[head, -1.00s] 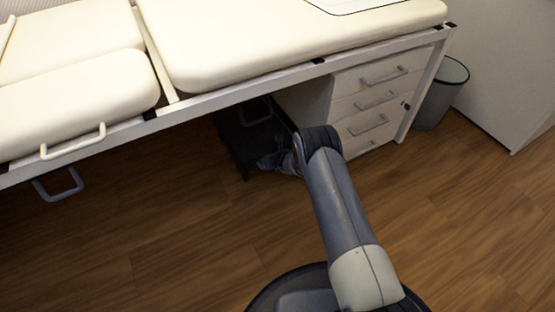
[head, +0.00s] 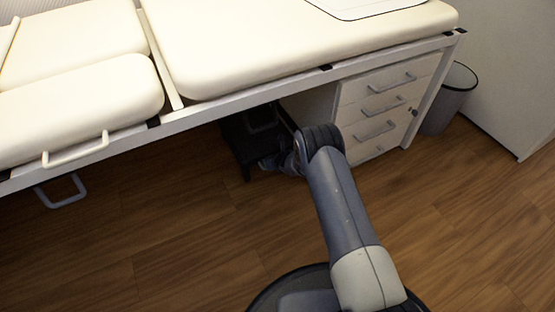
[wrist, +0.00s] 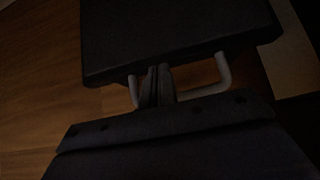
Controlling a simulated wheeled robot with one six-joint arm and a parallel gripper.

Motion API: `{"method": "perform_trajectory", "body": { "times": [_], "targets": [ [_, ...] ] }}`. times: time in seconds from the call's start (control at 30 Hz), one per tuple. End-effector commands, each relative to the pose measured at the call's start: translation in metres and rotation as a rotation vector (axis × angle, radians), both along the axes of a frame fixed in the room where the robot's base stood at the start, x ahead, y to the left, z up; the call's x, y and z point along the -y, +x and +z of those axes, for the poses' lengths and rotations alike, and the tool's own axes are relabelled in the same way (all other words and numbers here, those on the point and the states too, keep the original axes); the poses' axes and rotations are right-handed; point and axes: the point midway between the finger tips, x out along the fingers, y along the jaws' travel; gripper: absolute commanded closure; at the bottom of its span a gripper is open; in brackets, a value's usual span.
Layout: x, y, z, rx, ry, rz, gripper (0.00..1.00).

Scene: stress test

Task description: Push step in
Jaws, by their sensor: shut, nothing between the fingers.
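The dark step stool (head: 240,148) stands on the floor under the bed's front edge, left of the drawers, mostly in shadow. In the wrist view its upper tread (wrist: 180,35) and a lower dark board (wrist: 190,145) show, with a pale bar handle (wrist: 222,75) between them. My gripper (wrist: 158,88) is shut and empty. It points in between the two boards, beside the handle; whether it touches the step cannot be told. In the head view my gripper (head: 270,162) is dark and partly hidden against the step's right side.
A cream padded bed (head: 300,45) with a pale frame spans the top. A drawer unit (head: 385,110) stands right of the step, then a grey bin (head: 450,98). A grey handle (head: 65,190) hangs below the bed at left. Wooden floor (head: 180,240) is clear in front.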

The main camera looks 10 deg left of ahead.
Motion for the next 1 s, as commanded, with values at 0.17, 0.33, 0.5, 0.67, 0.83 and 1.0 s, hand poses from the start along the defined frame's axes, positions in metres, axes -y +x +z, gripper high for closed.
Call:
{"method": "perform_trajectory", "body": {
  "times": [0.17,0.33,0.5,0.67,0.83,1.0],
  "targets": [
    [0.012,-0.016,0.021,-0.003,-0.001,-0.003,1.00],
    [0.025,-0.034,0.040,-0.003,-0.002,-0.004,1.00],
    [0.035,-0.049,0.055,-0.003,-0.003,-0.005,1.00],
    [0.041,-0.058,0.063,-0.004,-0.003,-0.004,1.00],
    [0.043,-0.061,0.065,-0.003,-0.003,-0.003,1.00],
    [0.043,-0.061,0.065,-0.003,-0.003,-0.003,1.00]
  ]
}}
